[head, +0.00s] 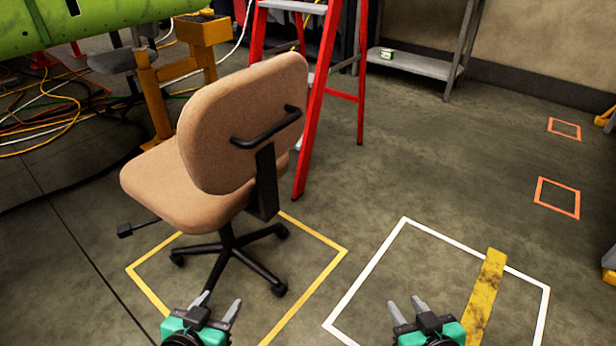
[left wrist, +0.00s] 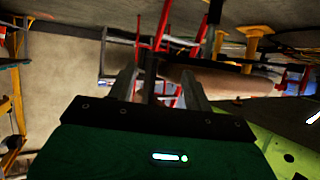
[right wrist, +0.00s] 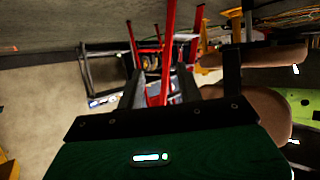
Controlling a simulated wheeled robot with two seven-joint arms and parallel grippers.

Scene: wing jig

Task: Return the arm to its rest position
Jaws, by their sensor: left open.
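My left gripper (head: 221,300) is at the bottom of the head view, in front of the tan office chair (head: 240,130) and over the yellow floor square. Its two fingers stand apart with nothing between them, also in the left wrist view (left wrist: 158,78). My right gripper (head: 406,303) is at the bottom right, over the white floor square. Its fingers are apart and empty, also in the right wrist view (right wrist: 160,85). Most of both arms is out of view.
The chair stands on the yellow floor square (head: 315,230). A red stepladder (head: 318,105) is behind it. A green wing part (head: 80,22) is at the top left, with cables (head: 50,125) below. A grey shelf (head: 420,64) is at the back. The right floor is largely clear.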

